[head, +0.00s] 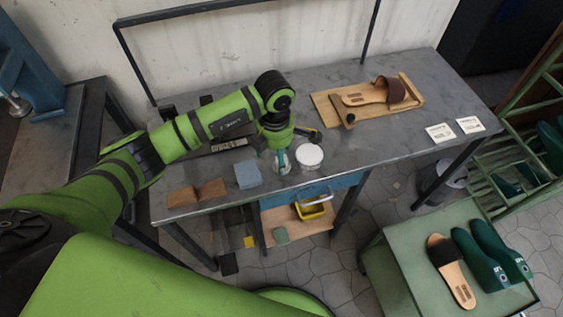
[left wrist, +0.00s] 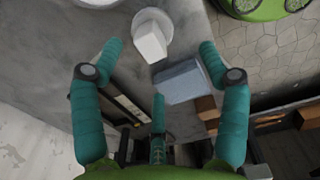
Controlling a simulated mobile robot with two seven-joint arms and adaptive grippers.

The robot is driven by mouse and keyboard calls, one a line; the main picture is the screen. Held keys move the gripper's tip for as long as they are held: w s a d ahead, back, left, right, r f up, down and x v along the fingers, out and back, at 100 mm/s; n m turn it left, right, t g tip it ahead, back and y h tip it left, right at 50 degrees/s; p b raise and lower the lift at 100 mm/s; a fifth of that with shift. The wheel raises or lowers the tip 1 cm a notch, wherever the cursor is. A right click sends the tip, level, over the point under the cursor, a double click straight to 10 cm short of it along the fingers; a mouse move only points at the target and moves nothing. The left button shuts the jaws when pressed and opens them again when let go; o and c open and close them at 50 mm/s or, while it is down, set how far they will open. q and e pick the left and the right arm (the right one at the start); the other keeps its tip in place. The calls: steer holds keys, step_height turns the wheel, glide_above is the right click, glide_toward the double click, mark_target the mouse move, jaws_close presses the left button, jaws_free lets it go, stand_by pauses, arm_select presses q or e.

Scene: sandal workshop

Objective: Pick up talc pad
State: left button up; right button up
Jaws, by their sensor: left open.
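A white block on a round pale dish, which looks like the talc pad (left wrist: 151,42), lies on the grey workbench. The pad is a little beyond the fingertips, near the middle of the gap. The fingers do not visibly touch it. My right gripper is not in view.
Wooden pieces (head: 196,193) lie at the bench's left front. A sandal (head: 375,92) on a wooden board and white cards (head: 440,132) are farther right.

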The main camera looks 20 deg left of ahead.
arm_select(q)
steer(key=shift+w+d+f+p, duration=0.1)
steer(key=shift+f+p, duration=0.1)
steer(key=shift+f, duration=0.65)
steer(key=shift+w+d+f+p, duration=0.15)
steer(key=shift+f+p, duration=0.05)
steer(key=shift+f, duration=0.7)
steer(key=shift+w+d+f+p, duration=0.1)
steer(key=shift+f+p, duration=0.1)
steer(key=shift+f, duration=0.65)
steer(key=c, duration=1.3)
